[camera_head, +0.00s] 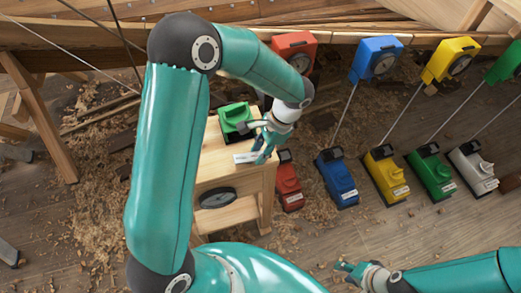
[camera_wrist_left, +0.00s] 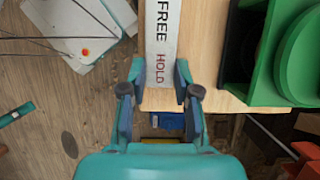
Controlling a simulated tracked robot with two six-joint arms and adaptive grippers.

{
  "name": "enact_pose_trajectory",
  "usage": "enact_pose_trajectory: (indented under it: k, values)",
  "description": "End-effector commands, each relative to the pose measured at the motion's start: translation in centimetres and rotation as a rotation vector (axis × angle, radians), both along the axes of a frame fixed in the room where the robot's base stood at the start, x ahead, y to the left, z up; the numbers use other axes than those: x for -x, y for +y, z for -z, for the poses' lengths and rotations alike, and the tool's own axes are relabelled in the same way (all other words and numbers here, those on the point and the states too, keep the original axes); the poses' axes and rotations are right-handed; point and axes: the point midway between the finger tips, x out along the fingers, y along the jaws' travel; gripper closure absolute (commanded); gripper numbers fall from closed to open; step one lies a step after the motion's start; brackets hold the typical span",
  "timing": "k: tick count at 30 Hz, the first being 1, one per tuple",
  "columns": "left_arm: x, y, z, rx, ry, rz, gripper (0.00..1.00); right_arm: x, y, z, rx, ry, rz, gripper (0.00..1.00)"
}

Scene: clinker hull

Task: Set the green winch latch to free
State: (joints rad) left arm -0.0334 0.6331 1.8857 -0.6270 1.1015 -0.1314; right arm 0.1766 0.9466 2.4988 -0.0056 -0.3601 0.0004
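A green winch-like unit (camera_head: 236,118) sits on top of a wooden stand (camera_head: 225,160); it also shows large at the right of the left wrist view (camera_wrist_left: 300,55). A pale plate (camera_head: 246,158) lies beside it. In the left wrist view the plate (camera_wrist_left: 161,30) reads FREE, then HOLD nearer my gripper. My left gripper (camera_head: 266,150) is over the stand's right edge. No latch lever is clearly visible. My right gripper (camera_head: 347,270) is low in the head view, its opening unclear.
On the floor stand red (camera_head: 289,188), blue (camera_head: 337,178), yellow (camera_head: 385,175), green (camera_head: 430,174) and grey units (camera_head: 473,170). Cords run from several up to coloured boxes along the hull, including a blue box (camera_head: 376,58). Wood shavings cover the floor at left.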

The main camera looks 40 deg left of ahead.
Motion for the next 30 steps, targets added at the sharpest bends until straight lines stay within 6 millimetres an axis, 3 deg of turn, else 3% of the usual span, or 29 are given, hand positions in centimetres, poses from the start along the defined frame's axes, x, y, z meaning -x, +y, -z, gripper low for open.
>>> enact_pose_trajectory:
  k: [1, 4, 14, 30]
  values:
    - [0.0, 0.0, 0.0, -0.001, -0.001, 0.0, 0.85, 0.0, 0.0, 0.0, 0.0, 0.0, 0.0, 0.6]
    - [0.0, 0.0, 0.0, -0.001, -0.001, 0.0, 1.0, 0.0, 0.0, 0.0, 0.0, 0.0, 0.0, 0.6]
    - [0.1, 0.1, -0.1, 0.025, -0.037, 0.0, 1.0, 0.0, 0.0, 0.6, 0.0, 0.0, 0.0, 0.6]
    - [0.8, 0.7, -0.9, 0.223, -0.302, -0.002, 1.0, 0.0, 0.0, 4.0, 0.0, 0.0, 0.0, 0.6]
